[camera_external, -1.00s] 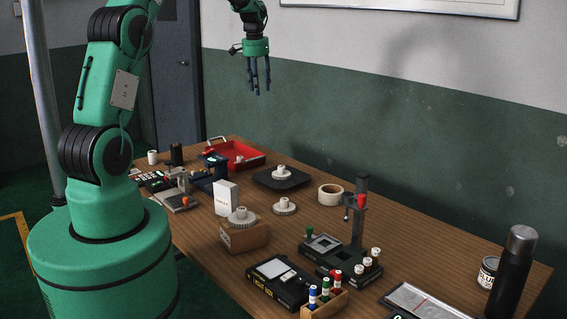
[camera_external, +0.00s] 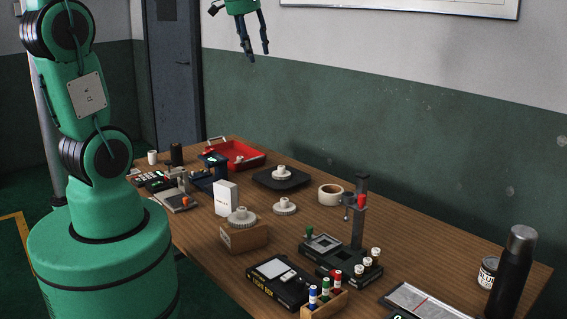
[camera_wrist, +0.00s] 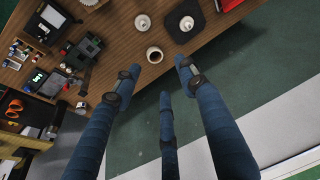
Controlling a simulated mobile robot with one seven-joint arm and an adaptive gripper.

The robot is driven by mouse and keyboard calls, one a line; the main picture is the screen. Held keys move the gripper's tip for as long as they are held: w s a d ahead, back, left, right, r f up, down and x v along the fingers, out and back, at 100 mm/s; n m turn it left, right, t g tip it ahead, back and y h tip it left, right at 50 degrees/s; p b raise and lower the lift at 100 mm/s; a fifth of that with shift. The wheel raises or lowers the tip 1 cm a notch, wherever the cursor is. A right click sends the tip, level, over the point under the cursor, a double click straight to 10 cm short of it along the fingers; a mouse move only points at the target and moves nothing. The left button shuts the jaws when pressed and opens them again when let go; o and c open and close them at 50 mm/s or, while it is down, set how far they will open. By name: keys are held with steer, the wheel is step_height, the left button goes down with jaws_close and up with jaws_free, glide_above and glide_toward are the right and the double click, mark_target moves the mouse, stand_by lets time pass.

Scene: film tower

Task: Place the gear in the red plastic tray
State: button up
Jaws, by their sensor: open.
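Several pale, gear-like parts show in the external view: one gear (camera_external: 282,174) on a black plate (camera_external: 268,185), one gear (camera_external: 284,207) on the bare table, and one gear (camera_external: 241,217) on a cardboard box (camera_external: 238,238). The red plastic tray (camera_external: 216,145) stands at the table's far left end, with a small pale item inside. Its red edge (camera_wrist: 231,4) shows at the top of the wrist view. My gripper (camera_external: 258,52) is open and empty, high above the table near the wall. Its spread fingers (camera_wrist: 158,78) also show in the wrist view.
A tape roll (camera_external: 330,194) lies right of the gears. A stand (camera_external: 357,220), a black book (camera_external: 275,285), marker bottles (camera_external: 318,293) and a black flask (camera_external: 513,270) crowd the near right. A white box (camera_external: 226,197) stands left of the gears. The air around my gripper is clear.

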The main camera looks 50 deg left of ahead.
steer(key=s+d+f, duration=0.1)
steer(key=s+d, duration=0.3)
steer(key=s, duration=0.3)
steer(key=s+d+t, duration=0.1)
steer(key=s+d, duration=0.2)
steer(key=s, duration=0.5)
steer(key=s+d+f+m+t, duration=0.1)
steer(key=s+d, duration=0.3)
steer(key=s, duration=0.4)
steer(key=shift+s+d+f+h, duration=0.2)
steer(key=shift+d+f+h, duration=0.1)
steer(key=shift+d+h, duration=0.1)
steer(key=shift+f, duration=0.2)
